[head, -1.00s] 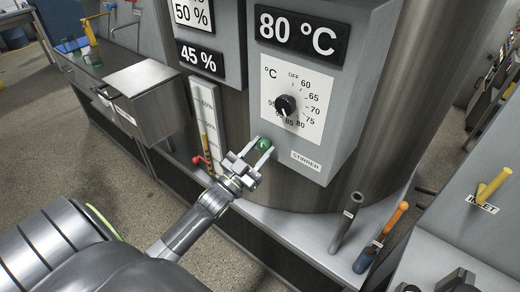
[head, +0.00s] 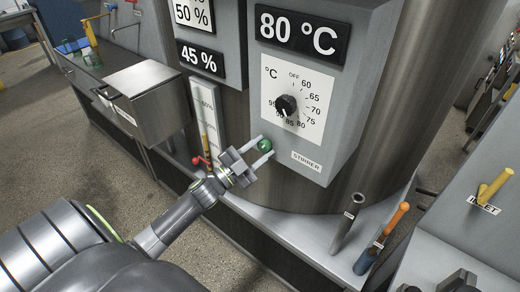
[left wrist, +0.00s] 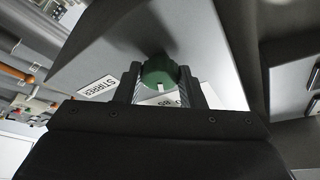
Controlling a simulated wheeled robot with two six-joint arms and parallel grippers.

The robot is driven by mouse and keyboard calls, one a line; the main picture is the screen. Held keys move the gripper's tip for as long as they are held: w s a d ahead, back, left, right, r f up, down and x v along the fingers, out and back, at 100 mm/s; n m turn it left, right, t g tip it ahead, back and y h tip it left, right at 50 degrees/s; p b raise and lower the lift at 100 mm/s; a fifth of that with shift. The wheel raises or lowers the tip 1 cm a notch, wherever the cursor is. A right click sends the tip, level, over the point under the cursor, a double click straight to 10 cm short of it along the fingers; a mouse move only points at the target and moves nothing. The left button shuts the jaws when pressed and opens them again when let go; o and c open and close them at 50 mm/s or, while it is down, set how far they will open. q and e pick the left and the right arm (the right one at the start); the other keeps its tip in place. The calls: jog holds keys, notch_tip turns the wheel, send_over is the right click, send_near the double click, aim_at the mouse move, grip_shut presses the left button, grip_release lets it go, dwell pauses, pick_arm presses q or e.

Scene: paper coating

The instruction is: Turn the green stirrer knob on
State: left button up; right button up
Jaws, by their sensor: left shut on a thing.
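The green stirrer knob (head: 265,145) sits on the lower left of the grey control panel, left of the "STIRRER" label (head: 306,161). My left gripper (head: 261,152) is at the knob, with one finger on each side of it. In the left wrist view the green knob (left wrist: 159,73) is between the two fingers (left wrist: 158,85), and a small white mark shows on its near edge. The gripper is shut on the knob. My right gripper is not in view.
A black temperature dial (head: 286,105) is above the knob, under an "80 °C" display (head: 302,33). A red-handled valve (head: 201,161) is left of my gripper. Grey and orange-handled tools (head: 381,238) stand at the lower right. A metal box (head: 147,96) is at the left.

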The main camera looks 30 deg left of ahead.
pick_arm(q)
jog(key=m+p, duration=0.1)
jog(key=m, duration=0.1)
jog(key=m+g+h, duration=0.1)
jog(key=m, duration=0.1)
jog(key=shift+a+r+g+p, duration=0.1)
jog(key=shift+r+g+p, duration=0.05)
jog(key=shift+g+p, duration=0.2)
jog(key=shift+m+g+h+p, duration=0.3)
jog(key=shift+m+g+p, duration=0.45)
jog(key=shift+m, duration=0.95)
jog(key=o, duration=1)
